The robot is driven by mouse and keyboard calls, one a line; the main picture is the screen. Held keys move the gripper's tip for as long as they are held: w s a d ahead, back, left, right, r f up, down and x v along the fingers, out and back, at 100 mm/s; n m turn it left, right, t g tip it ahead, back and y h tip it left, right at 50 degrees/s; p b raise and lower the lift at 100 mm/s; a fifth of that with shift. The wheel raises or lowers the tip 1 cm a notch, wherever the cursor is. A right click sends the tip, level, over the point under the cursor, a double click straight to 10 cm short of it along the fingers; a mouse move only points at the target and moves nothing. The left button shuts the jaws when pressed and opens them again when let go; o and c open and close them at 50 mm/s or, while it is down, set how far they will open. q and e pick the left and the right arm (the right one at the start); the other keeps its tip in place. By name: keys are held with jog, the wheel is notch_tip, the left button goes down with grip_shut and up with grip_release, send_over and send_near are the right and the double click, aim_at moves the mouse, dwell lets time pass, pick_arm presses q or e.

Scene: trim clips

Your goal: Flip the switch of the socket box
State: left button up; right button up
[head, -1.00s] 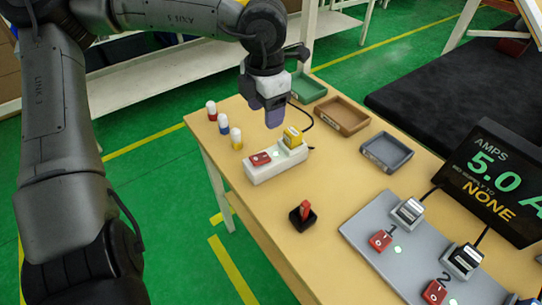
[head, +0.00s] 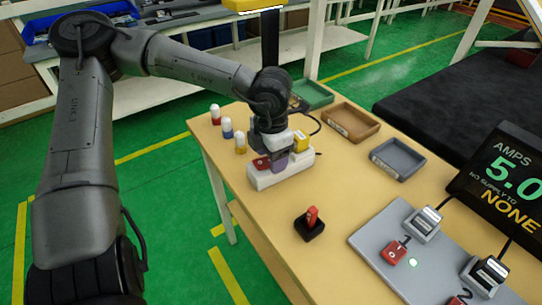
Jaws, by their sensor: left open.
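The white socket box (head: 268,181) stands near the left edge of the table. Its red switch (head: 261,163) is partly hidden by my left gripper, and a yellow plug (head: 301,141) sits at its far end. The switch's tilt and the small light on the box are hidden. My right gripper is not in view.
Three coloured-base pegs (head: 227,128) stand left of the box. A black holder with a red piece (head: 309,228) is in front. Green, brown and grey trays (head: 397,159) lie behind. A grey panel (head: 378,250) with switches and an amps display (head: 510,180) are at right.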

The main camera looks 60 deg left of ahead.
pick_arm(q)
jog(key=c, duration=0.9)
jog(key=t+b, duration=0.2)
jog(key=b, duration=0.2)
jog(key=t+b, duration=0.2)
jog(key=b, duration=0.3)
jog(key=shift+s, duration=0.35)
jog(key=shift+c, duration=0.2)
jog(key=shift+s+r+t+b, duration=0.1)
jog(key=shift+r+t+b, duration=0.15)
jog(key=shift+t+b, duration=0.3)
jog(key=o, duration=0.9)
jog(key=shift+o, duration=0.2)
jog(key=shift+r, duration=0.1)
